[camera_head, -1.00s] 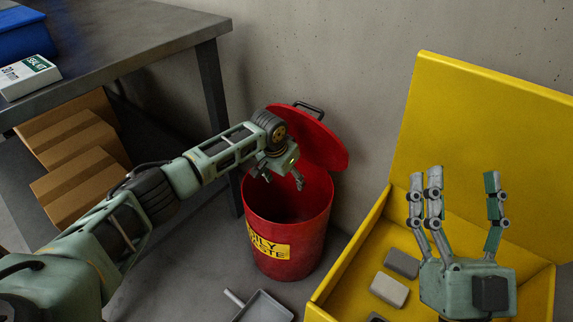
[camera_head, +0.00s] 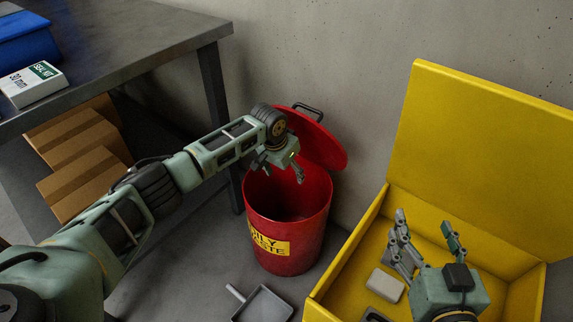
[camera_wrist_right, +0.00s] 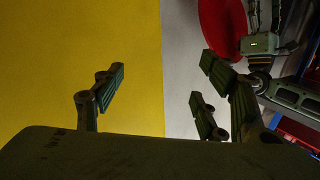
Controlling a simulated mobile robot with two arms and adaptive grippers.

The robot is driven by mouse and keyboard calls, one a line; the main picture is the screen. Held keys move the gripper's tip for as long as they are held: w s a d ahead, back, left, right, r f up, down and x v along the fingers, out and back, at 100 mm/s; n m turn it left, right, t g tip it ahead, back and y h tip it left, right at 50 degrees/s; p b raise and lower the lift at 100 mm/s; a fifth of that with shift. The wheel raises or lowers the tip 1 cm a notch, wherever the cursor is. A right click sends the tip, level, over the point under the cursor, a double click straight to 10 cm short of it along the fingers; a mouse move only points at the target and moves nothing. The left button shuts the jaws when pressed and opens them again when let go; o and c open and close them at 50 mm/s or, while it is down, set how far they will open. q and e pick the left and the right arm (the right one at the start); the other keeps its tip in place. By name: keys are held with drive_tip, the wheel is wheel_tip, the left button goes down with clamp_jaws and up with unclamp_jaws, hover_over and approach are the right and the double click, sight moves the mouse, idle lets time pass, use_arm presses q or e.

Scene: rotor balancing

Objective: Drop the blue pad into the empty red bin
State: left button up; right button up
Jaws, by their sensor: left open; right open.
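The red bin (camera_head: 312,225) stands on the floor against the wall, its red lid (camera_head: 322,145) tipped up behind it. The visible inside is dark and shows nothing in it. My left gripper (camera_head: 284,172) is open over the bin's mouth, fingers hanging down, with nothing visible in it. My right gripper (camera_head: 424,222) is open and empty over the yellow box (camera_head: 345,265), fingers pointing up. Its spread fingers also show in the right wrist view (camera_wrist_right: 162,78). I can make out no blue pad in either view.
A light grey block (camera_head: 384,285) lies in the yellow box, whose raised lid (camera_head: 480,150) stands behind. A grey dustpan (camera_head: 264,306) lies on the floor. A dark table (camera_head: 130,45) at left carries a blue container (camera_head: 25,42) and a white carton (camera_head: 32,85); cardboard boxes (camera_head: 85,165) sit below.

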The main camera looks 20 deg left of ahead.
drive_tip(key=s+d+f+g+h+p, duration=0.1)
drive_tip(key=s+f+g, duration=0.3)
drive_tip(key=f, duration=0.4)
drive_tip(key=shift+d+g+p, duration=0.3)
drive_tip(key=shift+d+g, duration=0.2)
drive_tip(key=shift+d, duration=0.1)
drive_tip(key=shift+s, duration=0.15)
